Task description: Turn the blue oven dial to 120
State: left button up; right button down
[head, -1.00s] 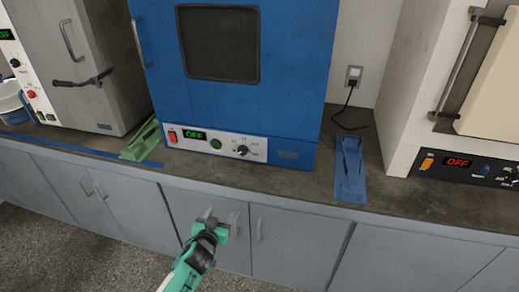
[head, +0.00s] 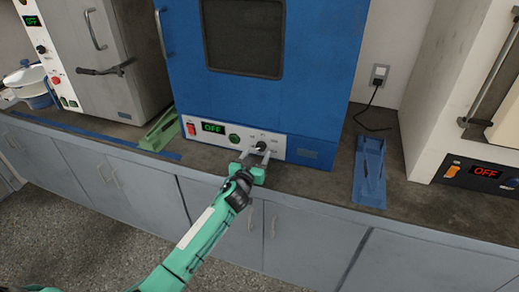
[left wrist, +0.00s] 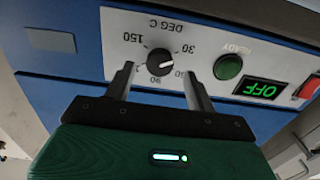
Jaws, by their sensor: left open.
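The blue oven (head: 255,95) stands on the bench with a white control panel along its lower front. Its black dial (head: 261,145) sits right of the green button. In the left wrist view the dial (left wrist: 160,62) shows upside down, with 30, 90 and 150 legible around it; I cannot tell its setting exactly. My left gripper (head: 257,155) is open at the panel. Its fingers (left wrist: 158,75) stand on either side of the dial, and I see gaps between them and it. The oven display (head: 213,127) reads OFF. My right gripper is not in view.
A red switch (head: 191,129) and a green READY button (head: 234,138) share the panel. A green tool-like holder (head: 160,130) lies left of the oven, a blue one (head: 370,172) right. A grey oven (head: 110,60) and a cream oven (head: 470,110) stand on either side.

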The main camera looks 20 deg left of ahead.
aim_at(260, 148)
pick_arm(q)
jog(key=shift+w+d, duration=0.1)
jog(key=shift+w, duration=1.6)
jog(key=shift+c, duration=0.5)
jog(key=c, duration=0.9)
